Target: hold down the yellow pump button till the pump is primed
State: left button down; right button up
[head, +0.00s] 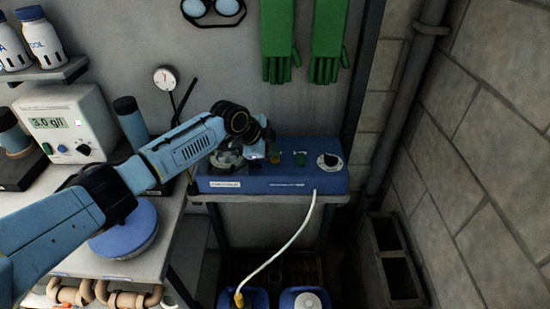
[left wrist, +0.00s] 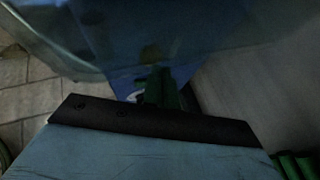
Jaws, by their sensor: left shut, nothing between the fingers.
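The blue pump box (head: 275,181) sits on a small shelf in the middle of the head view. On its top are a yellow button (head: 275,158), a green button (head: 300,158) and a black dial on a white disc (head: 331,160). My left gripper (head: 257,151) is shut and empty, pointing down at the box top just left of the yellow button. I cannot tell whether it touches the button. The left wrist view is dark and close, with blue and green surfaces I cannot clearly make out. My right gripper is not in view.
A white hose (head: 300,232) runs from the box front down to blue canisters (head: 305,299). Green gloves (head: 328,40) hang behind. A block wall closes the right side.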

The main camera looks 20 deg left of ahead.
aim_at(273, 159)
pick_arm(q)
jog(key=shift+f, duration=0.55)
dwell(1.6)
jog(key=shift+r, duration=0.1)
jog(key=shift+r+p, duration=0.55)
jog(key=shift+r, duration=0.35)
notch_tip(273, 159, up, 5)
jog(key=p, duration=0.4)
jog(key=shift+r, duration=0.1)
dwell(0.4)
